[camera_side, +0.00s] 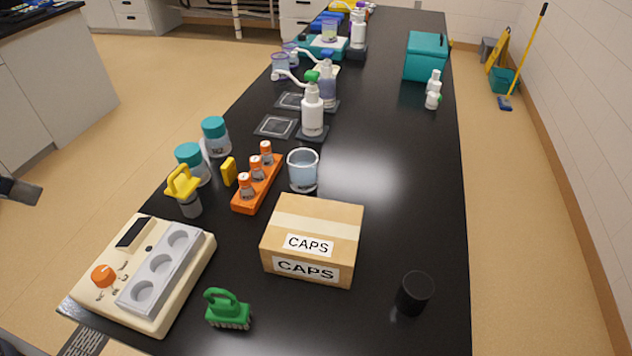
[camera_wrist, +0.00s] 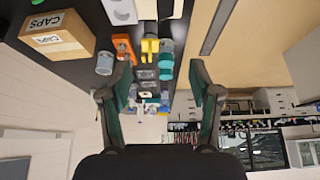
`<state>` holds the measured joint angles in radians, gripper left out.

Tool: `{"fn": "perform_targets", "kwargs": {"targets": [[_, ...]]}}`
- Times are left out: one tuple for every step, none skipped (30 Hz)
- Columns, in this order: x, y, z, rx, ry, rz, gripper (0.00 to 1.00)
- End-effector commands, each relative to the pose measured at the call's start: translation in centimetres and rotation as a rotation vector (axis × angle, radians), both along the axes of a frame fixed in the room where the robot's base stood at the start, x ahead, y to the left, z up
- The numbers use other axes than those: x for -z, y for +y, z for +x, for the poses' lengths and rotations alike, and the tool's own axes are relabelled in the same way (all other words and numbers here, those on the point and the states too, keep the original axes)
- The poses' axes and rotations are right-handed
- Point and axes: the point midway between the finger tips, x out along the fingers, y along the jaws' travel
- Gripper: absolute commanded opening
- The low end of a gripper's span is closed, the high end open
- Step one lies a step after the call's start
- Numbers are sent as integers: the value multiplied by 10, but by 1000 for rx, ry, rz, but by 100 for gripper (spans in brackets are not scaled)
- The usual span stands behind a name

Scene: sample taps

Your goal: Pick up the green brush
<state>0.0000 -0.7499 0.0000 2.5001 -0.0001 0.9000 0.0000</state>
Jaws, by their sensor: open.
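The green brush (camera_side: 229,309) rests on the black bench near its front edge in the side view. It has a looped handle on top and pale bristles below. A small green patch at the top left edge of the wrist view (camera_wrist: 38,2) appears to be part of it. My gripper (camera_wrist: 161,82) is open and empty in the wrist view, its two fingers spread wide. It is well apart from the brush. In the side view only a dark end piece shows at the left edge, off the bench.
A cardboard CAPS box (camera_side: 313,241) stands behind and right of the brush. A cream device (camera_side: 110,282) with a grey block is to its left, and a black cup (camera_side: 414,293) to its right. An orange vial rack (camera_side: 247,203) and glass beaker (camera_side: 303,171) stand farther back.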

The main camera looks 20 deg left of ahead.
Motion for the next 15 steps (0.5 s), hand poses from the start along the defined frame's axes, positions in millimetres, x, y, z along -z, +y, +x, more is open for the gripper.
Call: {"fn": "perform_targets", "kwargs": {"targets": [[0, 0, 0, 0, 0, 0, 71], [0, 0, 0, 0, 0, 0, 74], [0, 0, 0, 0, 0, 0, 79], [0, 0, 0, 0, 0, 0, 79], [0, 0, 0, 0, 0, 0, 79], [0, 0, 0, 0, 0, 0, 79], [0, 0, 0, 0, 0, 0, 79], [0, 0, 0, 0, 0, 0, 79], [0, 0, 0, 0, 0, 0, 79], [0, 0, 0, 0, 0, 0, 79], [0, 0, 0, 0, 0, 0, 79], [0, 0, 0, -5, 0, -3, 79], [0, 0, 0, -14, 0, -8, 79], [0, 0, 0, -27, 1, -15, 79], [0, 0, -1, -55, 3, -29, 79]]}}
